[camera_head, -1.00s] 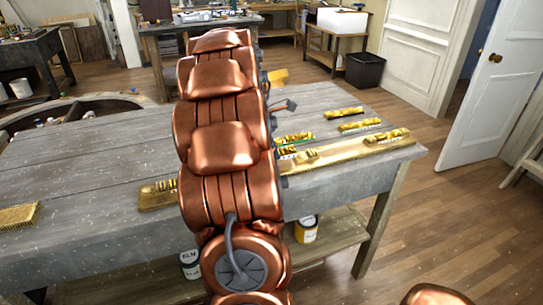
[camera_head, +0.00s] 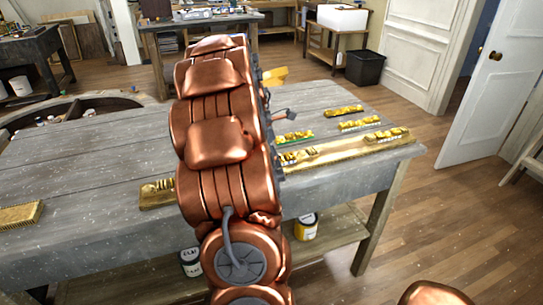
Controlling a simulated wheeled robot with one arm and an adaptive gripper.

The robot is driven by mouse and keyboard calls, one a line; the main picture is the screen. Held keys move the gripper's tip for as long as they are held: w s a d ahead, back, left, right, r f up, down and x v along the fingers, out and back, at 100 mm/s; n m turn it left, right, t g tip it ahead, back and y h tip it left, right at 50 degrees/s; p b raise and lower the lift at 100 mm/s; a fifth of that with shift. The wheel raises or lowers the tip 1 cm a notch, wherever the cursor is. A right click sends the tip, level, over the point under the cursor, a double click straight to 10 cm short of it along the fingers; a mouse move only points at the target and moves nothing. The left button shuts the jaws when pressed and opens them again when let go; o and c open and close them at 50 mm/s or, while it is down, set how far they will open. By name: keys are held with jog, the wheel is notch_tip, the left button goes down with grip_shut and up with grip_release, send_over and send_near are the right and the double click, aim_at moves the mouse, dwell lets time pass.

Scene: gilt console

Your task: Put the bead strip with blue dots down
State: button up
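Several short gold bead strips lie at the right end of the grey wooden table (camera_head: 90,165): one at the back (camera_head: 343,111), one below it (camera_head: 360,124), and one with a green edge (camera_head: 294,137) close to my arm. Other beaded pieces sit on a long gold board (camera_head: 345,151) along the front edge. Dot colours are too small to read, so I cannot tell which strip has blue dots. My copper arm covers the middle of the table. A small dark grey part, perhaps of my gripper (camera_head: 284,114), juts out right of it. Its fingertips and anything held are hidden.
A gold bristled block (camera_head: 20,215) lies at the table's left front. Paint cans (camera_head: 306,227) stand on the shelf below. A yellow object (camera_head: 275,76) shows behind my arm. The table's left half is largely clear.

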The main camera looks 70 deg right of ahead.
jog(key=shift+r, duration=0.1)
jog(key=b+v, duration=0.2)
jog(key=v, duration=0.9)
jog(key=w+a+m, duration=0.2)
jog(key=w+a, duration=0.4)
jog(key=a, duration=0.7)
jog(key=a+f+m+t+y, duration=0.1)
jog(key=a+f+m, duration=0.15)
jog(key=a, duration=1.25)
jog(key=s+a+f+m, duration=0.1)
jog(key=s+a+f, duration=0.2)
jog(key=a, duration=0.3)
jog(key=s+a+f+m, duration=0.1)
jog(key=s+a+f, duration=0.1)
jog(key=s+a, duration=0.2)
jog(key=s+a+f+m+y, duration=0.1)
jog(key=s+a+f+m, duration=0.1)
jog(key=a, duration=0.7)
jog(key=shift+s+f, duration=0.85)
jog(key=shift+s, duration=0.35)
jog(key=shift+r+p, duration=0.1)
jog(key=shift+p, duration=0.2)
